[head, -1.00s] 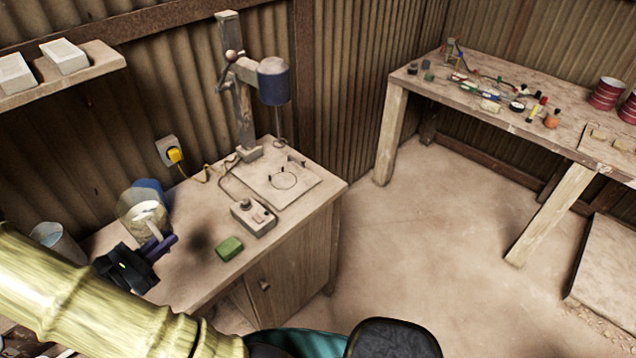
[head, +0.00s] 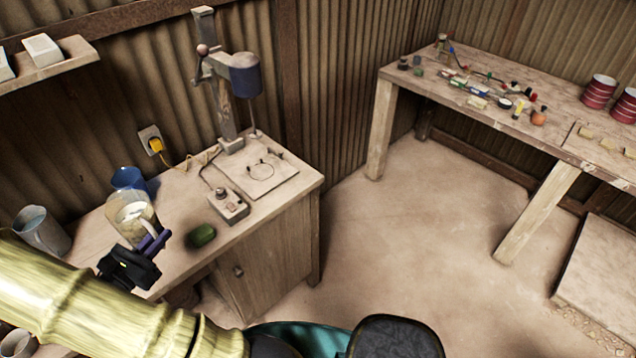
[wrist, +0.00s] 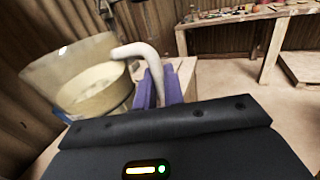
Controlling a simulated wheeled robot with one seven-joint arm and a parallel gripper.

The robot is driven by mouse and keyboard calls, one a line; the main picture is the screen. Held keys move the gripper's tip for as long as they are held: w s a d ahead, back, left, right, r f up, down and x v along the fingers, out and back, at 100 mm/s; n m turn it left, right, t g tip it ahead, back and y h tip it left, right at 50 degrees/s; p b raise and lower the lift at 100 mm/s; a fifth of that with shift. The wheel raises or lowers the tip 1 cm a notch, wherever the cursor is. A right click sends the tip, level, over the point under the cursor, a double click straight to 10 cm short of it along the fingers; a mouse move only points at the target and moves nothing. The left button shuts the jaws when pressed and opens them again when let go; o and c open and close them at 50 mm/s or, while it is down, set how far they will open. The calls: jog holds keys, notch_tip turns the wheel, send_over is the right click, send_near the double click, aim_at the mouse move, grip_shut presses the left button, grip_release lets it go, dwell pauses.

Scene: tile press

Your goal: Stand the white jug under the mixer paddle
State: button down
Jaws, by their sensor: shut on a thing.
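The white jug (head: 128,222) is see-through with a pale filling and a white handle. It is at the left part of the workbench and fills the left of the wrist view (wrist: 90,92). My gripper (head: 155,243) is shut on its handle, with the purple fingers (wrist: 160,88) around it. The jug looks roughly upright; I cannot tell for sure whether its base touches the bench. The mixer (head: 246,75) stands farther back to the right, its thin paddle shaft (head: 252,115) hanging over a base plate (head: 268,185) with a drawn circle and small pegs. The plate is empty.
A green sponge (head: 201,236) and a control box (head: 229,205) lie between jug and plate. A blue cup (head: 128,179) stands behind the jug, a grey bucket (head: 42,230) left of it. A yellow plug and cable (head: 157,146) run along the wall side.

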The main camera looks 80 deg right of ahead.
jog(key=w+a+f+n+t+y, duration=0.8)
jog(key=w+a+f+n+t, duration=0.4)
jog(key=t, duration=0.6)
jog(key=s+a+f+n+t+y+b, duration=0.1)
jog(key=a+f+n+y+b, duration=0.2)
jog(key=f, duration=0.5)
jog(key=s+a+f+n+t+y+b, duration=0.1)
jog(key=a+f+n+y+b, duration=0.3)
jog(key=f, duration=0.5)
jog(key=a+n+y, duration=0.1)
jog(key=a+y, duration=0.1)
jog(key=shift+s+a+f+t+y, duration=0.15)
jog(key=shift+f+t+y, duration=0.15)
jog(key=shift+t+y, duration=0.1)
